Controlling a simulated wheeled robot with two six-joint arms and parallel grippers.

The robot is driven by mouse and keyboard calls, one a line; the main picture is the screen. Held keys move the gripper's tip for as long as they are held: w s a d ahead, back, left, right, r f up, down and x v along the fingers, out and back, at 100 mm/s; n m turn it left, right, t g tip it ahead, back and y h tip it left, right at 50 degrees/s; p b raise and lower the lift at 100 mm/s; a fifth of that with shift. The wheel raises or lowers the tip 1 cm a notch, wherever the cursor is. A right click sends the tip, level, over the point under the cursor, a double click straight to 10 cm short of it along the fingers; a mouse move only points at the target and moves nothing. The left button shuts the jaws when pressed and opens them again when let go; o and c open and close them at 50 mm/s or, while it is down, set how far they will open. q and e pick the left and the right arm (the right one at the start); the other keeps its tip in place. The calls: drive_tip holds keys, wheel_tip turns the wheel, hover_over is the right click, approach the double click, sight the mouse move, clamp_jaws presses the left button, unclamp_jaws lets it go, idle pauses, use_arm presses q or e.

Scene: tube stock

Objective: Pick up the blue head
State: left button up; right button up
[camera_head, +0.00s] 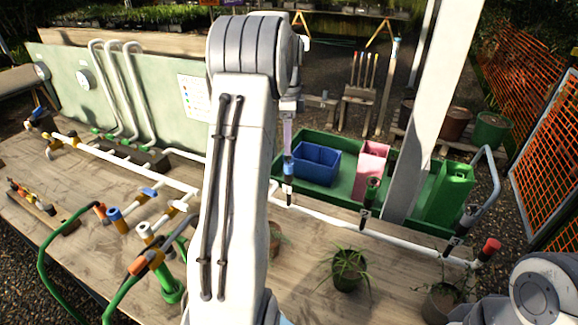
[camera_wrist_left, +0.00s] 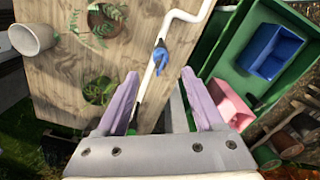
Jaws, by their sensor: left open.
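The blue head (camera_head: 288,169) stands on a dark stem at the white pipe (camera_head: 330,219), at the table's far edge. In the left wrist view the blue head (camera_wrist_left: 160,55) shows between and just past the two lilac fingertips. My left gripper (camera_head: 288,142) points down right above the head in the head view. The left gripper (camera_wrist_left: 160,76) is open, with nothing held between its fingers. Whether a finger touches the head, I cannot tell. Part of the right arm shows at the lower right of the head view; its gripper is out of view.
Behind the pipe, a green tray (camera_head: 340,190) holds a blue bin (camera_head: 316,165) and a pink container (camera_head: 370,165). Other heads stand along the pipe, including a red-topped one (camera_head: 491,247). Potted plants (camera_head: 346,270) stand in front. Pipes and valves crowd the left table.

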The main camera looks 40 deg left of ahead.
sight(289, 164)
use_arm(q)
wheel_tip(289, 164, down, 2)
drive_tip(key=shift+f+p, duration=0.5)
drive_tip(key=shift+f, duration=0.15)
wheel_tip(289, 164, down, 4)
drive_tip(key=shift+r+p, duration=0.2)
drive_tip(key=shift+p, duration=0.45)
drive_tip(key=shift+w+f, duration=0.1)
drive_tip(key=shift+f, duration=0.2)
clamp_jaws()
